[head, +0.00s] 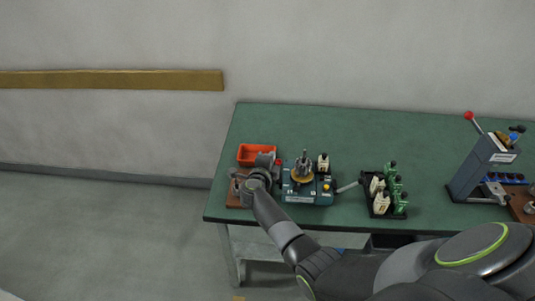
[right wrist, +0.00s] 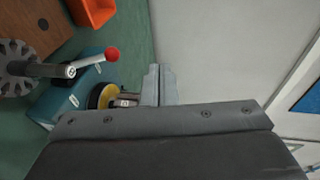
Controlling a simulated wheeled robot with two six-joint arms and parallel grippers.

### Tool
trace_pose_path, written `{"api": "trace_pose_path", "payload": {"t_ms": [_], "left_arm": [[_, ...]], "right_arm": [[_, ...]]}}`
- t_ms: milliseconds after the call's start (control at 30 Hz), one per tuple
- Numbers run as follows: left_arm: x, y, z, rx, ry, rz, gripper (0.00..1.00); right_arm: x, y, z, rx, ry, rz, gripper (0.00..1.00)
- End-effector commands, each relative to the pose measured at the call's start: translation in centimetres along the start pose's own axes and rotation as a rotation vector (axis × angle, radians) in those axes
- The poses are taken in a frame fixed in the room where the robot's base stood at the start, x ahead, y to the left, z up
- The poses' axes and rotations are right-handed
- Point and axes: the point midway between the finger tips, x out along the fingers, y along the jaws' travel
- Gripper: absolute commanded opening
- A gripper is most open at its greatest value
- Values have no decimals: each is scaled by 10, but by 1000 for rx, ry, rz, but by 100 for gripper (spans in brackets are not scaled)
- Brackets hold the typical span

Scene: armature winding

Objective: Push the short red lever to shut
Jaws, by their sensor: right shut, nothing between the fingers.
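The short red lever (right wrist: 100,58) shows in the right wrist view as a metal arm with a red ball knob, on a shaft beside the teal winding machine (right wrist: 68,95). In the head view the machine (head: 308,190) stands near the table's left end. A small red spot by its left side may be the knob. My right gripper (right wrist: 159,86) is shut and empty. In its wrist view its fingers are to the right of and below the knob, apart from it. In the head view my right arm partly hides the machine's left side. My left gripper is not in view.
An orange-red bin (head: 257,153) and a brown wooden base (head: 236,201) are left of the machine. A black rack (head: 382,208) with white and green parts stands to its right. A press (head: 480,170) with a red-knobbed handle is farther right. The table's back is clear.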

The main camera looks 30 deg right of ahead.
Motion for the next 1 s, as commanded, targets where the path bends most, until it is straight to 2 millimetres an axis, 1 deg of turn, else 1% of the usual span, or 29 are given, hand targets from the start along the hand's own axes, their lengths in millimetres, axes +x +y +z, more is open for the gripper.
{"api": "trace_pose_path", "payload": {"t_ms": [33,200,400,567,1000], "left_arm": [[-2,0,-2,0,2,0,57],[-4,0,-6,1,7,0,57],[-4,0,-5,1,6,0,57],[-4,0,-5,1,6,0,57],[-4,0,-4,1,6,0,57]], "right_arm": [[-7,-6,0,3,-1,-1,0],[-25,-18,1,3,0,0,0],[-38,-27,2,1,0,0,0],[-42,-30,1,0,1,1,0],[-42,-30,2,0,0,0,0]]}}
